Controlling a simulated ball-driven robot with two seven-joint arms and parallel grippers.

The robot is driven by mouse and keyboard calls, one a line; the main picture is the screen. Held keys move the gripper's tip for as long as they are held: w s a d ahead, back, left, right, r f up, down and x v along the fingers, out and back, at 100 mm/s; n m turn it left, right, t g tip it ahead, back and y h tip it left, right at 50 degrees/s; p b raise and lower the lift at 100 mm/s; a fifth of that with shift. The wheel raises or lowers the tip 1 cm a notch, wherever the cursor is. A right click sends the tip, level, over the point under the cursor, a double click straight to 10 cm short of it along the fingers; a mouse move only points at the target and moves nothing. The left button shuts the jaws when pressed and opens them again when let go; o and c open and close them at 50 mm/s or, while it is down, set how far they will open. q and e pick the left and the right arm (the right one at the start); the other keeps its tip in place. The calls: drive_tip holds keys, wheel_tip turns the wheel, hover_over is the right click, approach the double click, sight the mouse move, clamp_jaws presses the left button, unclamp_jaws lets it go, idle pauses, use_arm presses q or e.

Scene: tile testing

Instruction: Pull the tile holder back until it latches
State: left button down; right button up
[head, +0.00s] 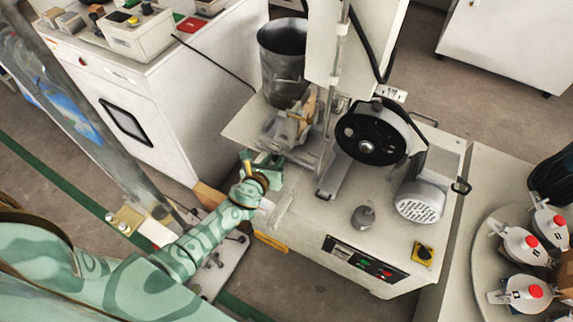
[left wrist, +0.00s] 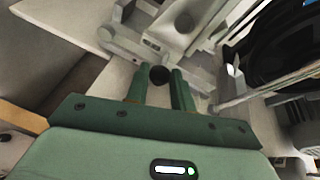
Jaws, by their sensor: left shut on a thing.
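My left gripper (head: 262,161) reaches in from the left to the front left of the grey testing machine. In the left wrist view its two green fingers (left wrist: 160,88) are closed around a round black knob (left wrist: 159,74). The knob sits at the near end of a pale grey mechanism (left wrist: 167,33), which appears to be the tile holder. In the head view this mechanism (head: 284,131) lies on the machine's left shelf, just beyond the fingers. I cannot make out a latch. My right gripper is not in view.
A metal bucket (head: 284,62) stands behind the mechanism. A black pulley wheel (head: 371,137) and a motor (head: 419,201) are to its right. A control panel (head: 364,259) is on the front. Lidded jars (head: 527,292) stand on a round table at right.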

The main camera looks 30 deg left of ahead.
use_arm(q)
drive_tip(key=a, duration=0.4)
drive_tip(key=shift+a+f, duration=0.1)
drive_tip(key=shift+a, duration=0.65)
drive_tip(key=c, duration=1.2)
unclamp_jaws()
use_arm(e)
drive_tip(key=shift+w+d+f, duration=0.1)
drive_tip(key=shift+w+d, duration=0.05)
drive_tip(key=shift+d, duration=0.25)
use_arm(q)
drive_tip(key=shift+s+r, duration=0.25)
drive_tip(key=p+v, duration=0.4)
drive_tip(key=v, duration=1.1)
drive_tip(key=shift+s, duration=0.4)
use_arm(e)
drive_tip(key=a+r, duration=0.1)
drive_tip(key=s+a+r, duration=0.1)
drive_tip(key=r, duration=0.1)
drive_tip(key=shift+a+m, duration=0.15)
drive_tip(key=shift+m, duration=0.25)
